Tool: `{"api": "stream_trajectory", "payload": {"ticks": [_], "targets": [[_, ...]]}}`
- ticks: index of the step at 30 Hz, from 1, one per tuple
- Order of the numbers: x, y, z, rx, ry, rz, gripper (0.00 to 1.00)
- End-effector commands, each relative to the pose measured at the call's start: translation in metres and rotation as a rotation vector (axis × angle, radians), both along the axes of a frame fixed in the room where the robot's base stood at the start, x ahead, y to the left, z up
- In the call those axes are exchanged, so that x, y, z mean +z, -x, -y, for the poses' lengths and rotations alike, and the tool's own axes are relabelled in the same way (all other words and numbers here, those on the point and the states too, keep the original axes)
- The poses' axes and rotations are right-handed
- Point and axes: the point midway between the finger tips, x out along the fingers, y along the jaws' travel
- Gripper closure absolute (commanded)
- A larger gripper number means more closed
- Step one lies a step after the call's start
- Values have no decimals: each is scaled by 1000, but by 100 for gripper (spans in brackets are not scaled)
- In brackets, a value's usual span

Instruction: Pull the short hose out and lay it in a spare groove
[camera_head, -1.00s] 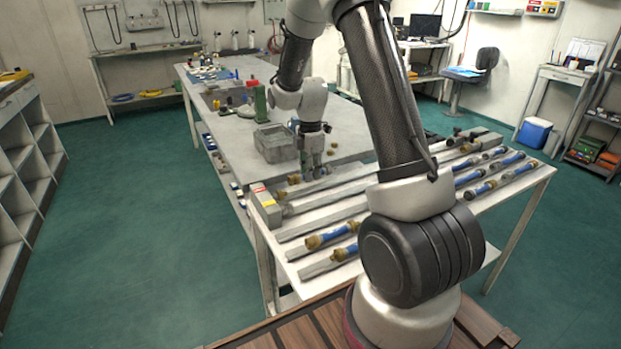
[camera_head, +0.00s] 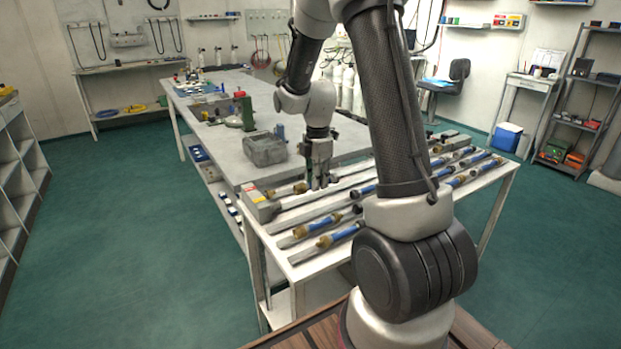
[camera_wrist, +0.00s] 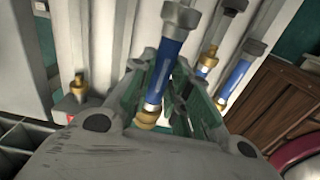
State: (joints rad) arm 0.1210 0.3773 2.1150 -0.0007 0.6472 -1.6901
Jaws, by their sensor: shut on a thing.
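In the wrist view, a short blue hose (camera_wrist: 162,72) with a grey end and a brass end runs between the green-padded fingers of my gripper (camera_wrist: 170,92). The gripper is shut on it. In the head view, my gripper (camera_head: 321,183) is low over the back grooves of the grooved rack (camera_head: 290,243), near its left end. The held hose is mostly hidden there by the fingers. I cannot tell how far it is off the rack. A grey block (camera_head: 260,207) stands at the rack's left end, with a brass fitting (camera_head: 300,187) near it.
Other blue hoses with brass ends lie in the front grooves (camera_head: 335,236) and at the right (camera_head: 480,165). Another blue hose (camera_wrist: 235,77) is right of the held one in the wrist view. A grey bin (camera_head: 264,150) stands behind. My arm hides the rack's middle.

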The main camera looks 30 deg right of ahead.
Motion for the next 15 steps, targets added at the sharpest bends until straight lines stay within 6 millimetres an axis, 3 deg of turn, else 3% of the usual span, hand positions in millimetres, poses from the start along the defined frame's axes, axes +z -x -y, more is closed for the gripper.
{"api": "stream_trajectory", "payload": {"ticks": [8,15], "targets": [[-11,5,-1,36,-1,-5,100],[-36,5,-1,36,-1,-7,100]]}}
